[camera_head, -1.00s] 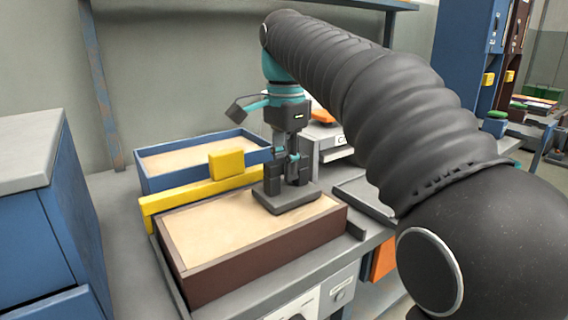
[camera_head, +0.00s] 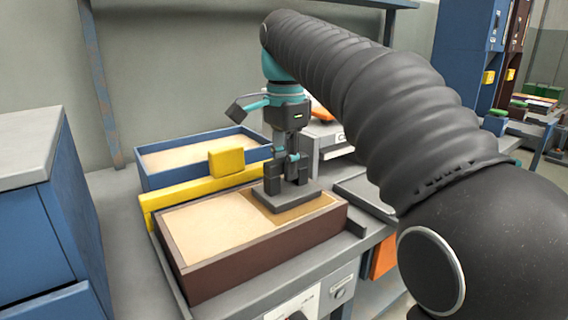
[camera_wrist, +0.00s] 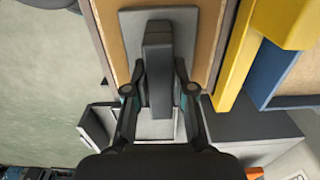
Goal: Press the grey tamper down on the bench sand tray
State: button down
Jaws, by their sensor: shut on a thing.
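The grey tamper (camera_head: 284,202) has a flat rectangular plate and an upright handle. Its plate lies flat on the sand in the right part of the brown-walled sand tray (camera_head: 262,257); I cannot see under it. A darker patch of sand (camera_head: 316,204) shows around the plate, while the left part is pale. My gripper (camera_head: 287,178) points down, shut on the tamper's handle. In the wrist view the grey handle (camera_wrist: 157,55) is between my two fingers (camera_wrist: 160,92), over the plate (camera_wrist: 184,20).
A yellow bar with a block (camera_head: 227,163) runs along the brown tray's far side. Behind it stands a blue-walled sand tray (camera_head: 160,180). A grey device (camera_head: 330,143) stands behind my gripper. A blue cabinet (camera_head: 45,220) is at the left.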

jog(key=shift+r+p, duration=1.25)
jog(key=shift+p, duration=0.1)
jog(key=shift+r, duration=2.25)
